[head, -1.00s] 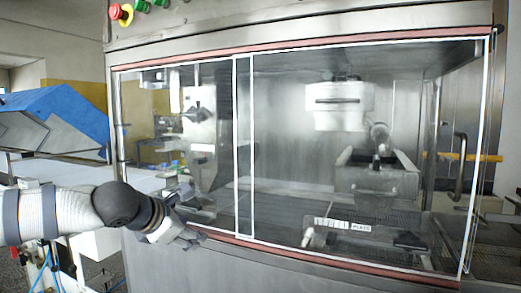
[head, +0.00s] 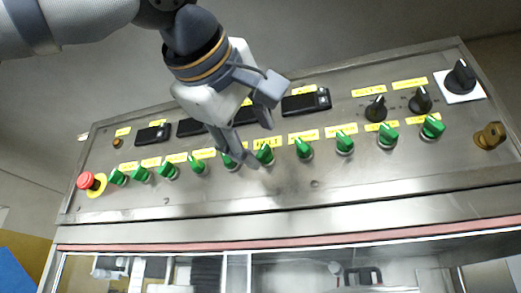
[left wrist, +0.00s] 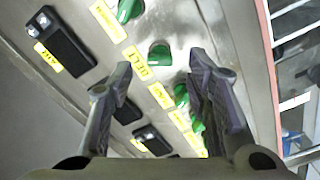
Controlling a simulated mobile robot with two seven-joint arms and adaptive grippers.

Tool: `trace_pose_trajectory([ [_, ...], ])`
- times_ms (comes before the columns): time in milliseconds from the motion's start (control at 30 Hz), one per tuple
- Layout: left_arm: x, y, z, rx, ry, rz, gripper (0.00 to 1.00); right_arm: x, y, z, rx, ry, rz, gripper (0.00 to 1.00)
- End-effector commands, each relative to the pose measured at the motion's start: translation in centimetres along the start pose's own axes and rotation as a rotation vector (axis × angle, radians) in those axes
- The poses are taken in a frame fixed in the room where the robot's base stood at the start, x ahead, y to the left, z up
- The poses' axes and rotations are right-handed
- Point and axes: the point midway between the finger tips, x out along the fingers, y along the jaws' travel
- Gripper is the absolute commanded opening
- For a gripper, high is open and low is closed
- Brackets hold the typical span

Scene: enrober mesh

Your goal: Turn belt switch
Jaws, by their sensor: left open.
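A row of green rotary switches runs along the slanted steel panel (head: 400,185). In the left wrist view a yellow label reading BELT (left wrist: 135,63) sits beside a green switch (left wrist: 160,54), which appears between my fingertips. In the head view it seems to be the green switch (head: 265,155) just beside my gripper, but I cannot be sure of the match. My left gripper (head: 257,140) is open and empty in front of the panel; it also shows in the left wrist view (left wrist: 160,68). No contact with a switch is clear. My right gripper is out of view.
A red emergency button (head: 87,180) is at the panel's left end. Black knobs (head: 420,100) and a brass key switch (head: 490,136) are at the right. Dark displays (head: 306,102) line the row above. Neighbouring green switches stand close together. A glazed enclosure lies below.

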Motion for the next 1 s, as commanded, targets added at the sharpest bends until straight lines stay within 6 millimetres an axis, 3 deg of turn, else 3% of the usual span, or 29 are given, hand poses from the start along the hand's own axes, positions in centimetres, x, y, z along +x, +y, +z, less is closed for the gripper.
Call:
trace_pose_trajectory([
  [200, 3.6, 0.1, 0.0, -0.001, 0.000, 0.000, 0.45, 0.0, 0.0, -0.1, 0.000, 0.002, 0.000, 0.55],
  [533, 4.2, 0.1, -0.1, -0.001, 0.001, 0.002, 0.45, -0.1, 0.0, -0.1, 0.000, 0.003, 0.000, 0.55],
  [733, 4.2, 0.1, -0.1, -0.001, 0.001, 0.002, 0.00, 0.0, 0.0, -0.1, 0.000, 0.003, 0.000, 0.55],
  [1000, 4.2, 0.1, -0.1, -0.014, 0.001, 0.002, 0.00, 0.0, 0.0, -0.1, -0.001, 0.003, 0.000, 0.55],
])
